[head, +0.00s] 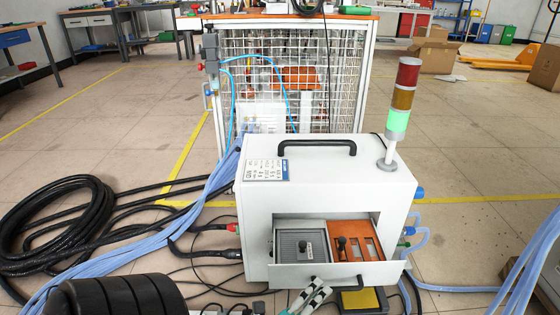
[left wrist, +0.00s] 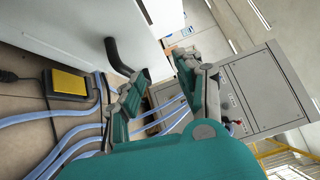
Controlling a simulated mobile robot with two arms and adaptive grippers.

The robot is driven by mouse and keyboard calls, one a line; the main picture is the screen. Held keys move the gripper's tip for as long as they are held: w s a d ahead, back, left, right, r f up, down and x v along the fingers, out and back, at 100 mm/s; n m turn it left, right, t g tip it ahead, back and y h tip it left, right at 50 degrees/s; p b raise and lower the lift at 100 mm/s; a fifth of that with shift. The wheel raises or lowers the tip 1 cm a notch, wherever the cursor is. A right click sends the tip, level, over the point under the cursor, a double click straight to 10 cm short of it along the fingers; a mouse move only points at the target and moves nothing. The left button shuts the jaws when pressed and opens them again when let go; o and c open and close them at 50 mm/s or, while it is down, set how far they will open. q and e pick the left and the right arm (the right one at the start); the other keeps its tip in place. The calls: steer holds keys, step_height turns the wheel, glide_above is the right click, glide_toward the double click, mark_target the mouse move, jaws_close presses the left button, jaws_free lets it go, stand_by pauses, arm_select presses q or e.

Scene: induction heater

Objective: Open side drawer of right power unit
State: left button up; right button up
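The white power unit (head: 330,160) stands on the floor with a top carry handle (head: 317,147). Its side drawer (head: 338,275) is partly out, showing a grey panel with a knob (head: 302,247) and an orange panel (head: 367,246). The black drawer handle (head: 323,284) is on the drawer front. My left gripper (head: 309,294) is just below and in front of this handle. In the left wrist view, the gripper (left wrist: 161,66) has its fingers apart, with a black handle (left wrist: 114,57) close beside one finger. Contact cannot be told. My right gripper is not in view.
A signal tower (head: 403,95) with green lit stands on the unit. Blue hoses (head: 185,220) and coiled black cable (head: 50,225) lie at left. A yellow foot pedal (head: 362,299) is on the floor below the drawer. A mesh cage (head: 340,60) stands behind.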

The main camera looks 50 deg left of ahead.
arm_select(q)
steer(key=s+d+f, duration=0.1)
steer(key=s+f, duration=0.1)
steer(key=s, duration=0.9)
steer(key=shift+s+d, duration=0.15)
steer(key=shift+s, duration=0.25)
stand_by(0.3)
steer(key=shift+f, duration=0.1)
steer(key=shift+w, duration=0.1)
stand_by(0.4)
stand_by(0.4)
